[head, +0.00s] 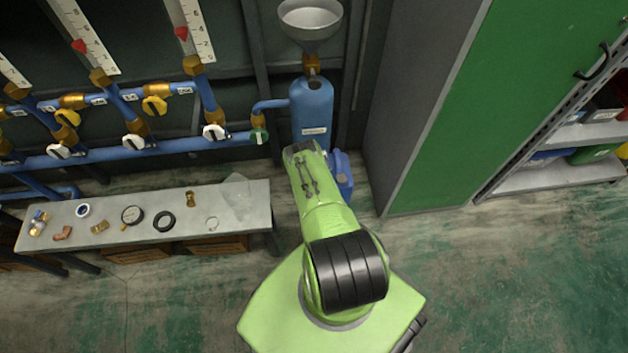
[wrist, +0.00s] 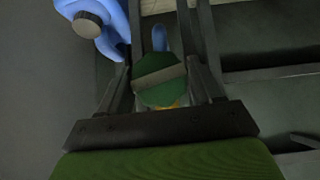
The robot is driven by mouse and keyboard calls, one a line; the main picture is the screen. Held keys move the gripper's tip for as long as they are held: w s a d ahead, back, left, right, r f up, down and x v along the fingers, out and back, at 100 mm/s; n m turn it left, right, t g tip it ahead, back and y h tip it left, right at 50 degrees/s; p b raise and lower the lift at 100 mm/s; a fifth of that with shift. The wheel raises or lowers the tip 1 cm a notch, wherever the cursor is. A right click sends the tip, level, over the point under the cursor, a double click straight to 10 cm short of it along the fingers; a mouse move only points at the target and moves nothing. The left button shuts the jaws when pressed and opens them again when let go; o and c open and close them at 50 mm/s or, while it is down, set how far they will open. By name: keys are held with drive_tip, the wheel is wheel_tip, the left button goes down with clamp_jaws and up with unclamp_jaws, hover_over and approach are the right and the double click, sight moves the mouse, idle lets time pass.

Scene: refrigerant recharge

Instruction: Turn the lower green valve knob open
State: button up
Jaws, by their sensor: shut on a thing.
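A green valve knob (wrist: 158,88) with a pale grey bar across its face is between the two fingers of my gripper (wrist: 165,70) in the wrist view. My gripper is shut on this knob. A bit of brass shows just below the knob, and a blue pipe end shows above it. In the head view my green arm reaches toward the foot of the blue tank (head: 312,108) and hides my gripper and the knob it holds. Another green knob (head: 259,135) shows on the pipe left of the tank. The held knob's turn angle is hard to judge.
A blue container (head: 342,175) stands right of my arm; a blue body with a grey cap shows in the wrist view (wrist: 88,24). A grey bench (head: 100,228) with several small parts stands left. A green-sided cabinet (head: 440,110) stands right. Floor is clear at lower right.

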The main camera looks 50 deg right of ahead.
drive_tip(key=n+g+h, duration=0.1)
drive_tip(key=g+h, duration=0.1)
drive_tip(key=h, duration=0.1)
drive_tip(key=shift+a+f+n, duration=0.1)
drive_tip(key=shift+a+n, duration=0.05)
drive_tip(key=shift+n, duration=0.25)
idle(0.3)
drive_tip(key=o, duration=1)
drive_tip(key=p+v, duration=0.9)
drive_tip(key=v, duration=0.6)
drive_tip(key=shift+a+r, duration=0.3)
drive_tip(key=shift+a, duration=0.05)
